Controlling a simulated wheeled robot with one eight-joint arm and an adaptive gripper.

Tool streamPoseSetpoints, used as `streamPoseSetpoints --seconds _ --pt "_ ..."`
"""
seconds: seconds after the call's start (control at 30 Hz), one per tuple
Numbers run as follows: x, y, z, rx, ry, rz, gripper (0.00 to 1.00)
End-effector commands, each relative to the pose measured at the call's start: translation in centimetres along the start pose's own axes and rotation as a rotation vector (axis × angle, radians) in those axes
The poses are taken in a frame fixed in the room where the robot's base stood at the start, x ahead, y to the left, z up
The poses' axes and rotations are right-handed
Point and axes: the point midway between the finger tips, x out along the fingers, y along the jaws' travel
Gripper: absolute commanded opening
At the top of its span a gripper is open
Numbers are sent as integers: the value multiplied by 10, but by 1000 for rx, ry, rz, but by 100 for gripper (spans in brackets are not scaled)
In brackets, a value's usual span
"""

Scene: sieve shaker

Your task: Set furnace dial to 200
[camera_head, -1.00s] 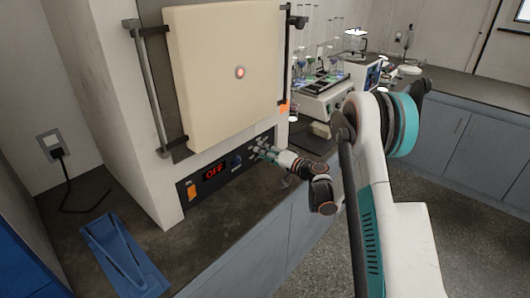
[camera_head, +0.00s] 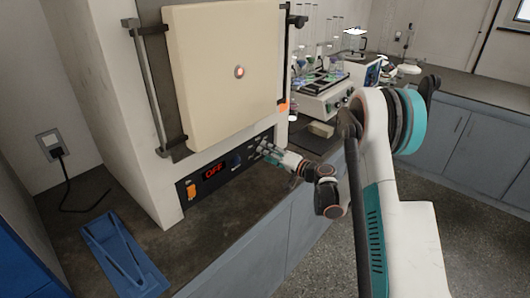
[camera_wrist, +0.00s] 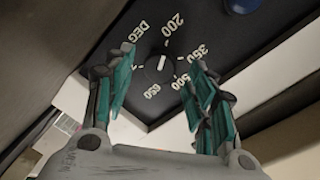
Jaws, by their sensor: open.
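The furnace (camera_head: 225,80) has a black control panel (camera_head: 214,187) below its cream door, with a lit red display (camera_head: 214,171) reading OFF. The temperature dial (camera_wrist: 160,68) is a small black knob with a white mark, ringed by DEG, 200, 350, 500 and 650. The mark points up, roughly towards 200; its exact setting is hard to tell. My gripper (camera_wrist: 157,82) is open, its teal-padded fingers on either side of the dial in the wrist view; contact cannot be told. In the head view my gripper (camera_head: 268,152) is at the panel's right end, hiding the dial.
An orange switch (camera_head: 192,190) and a blue knob (camera_head: 237,160) sit further left on the panel. A blue tray-like object (camera_head: 124,256) lies on the counter at left. A shaker with glassware (camera_head: 325,98) stands behind, right of the furnace.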

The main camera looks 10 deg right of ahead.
Motion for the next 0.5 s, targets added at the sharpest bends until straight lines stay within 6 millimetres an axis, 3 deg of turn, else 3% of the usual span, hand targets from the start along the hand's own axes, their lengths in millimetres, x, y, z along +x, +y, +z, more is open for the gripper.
streamPoseSetpoints --seconds 0.3,0.5 --pt "-66 1 -1 0 2 1 51" --pt "-90 1 0 0 1 1 51"
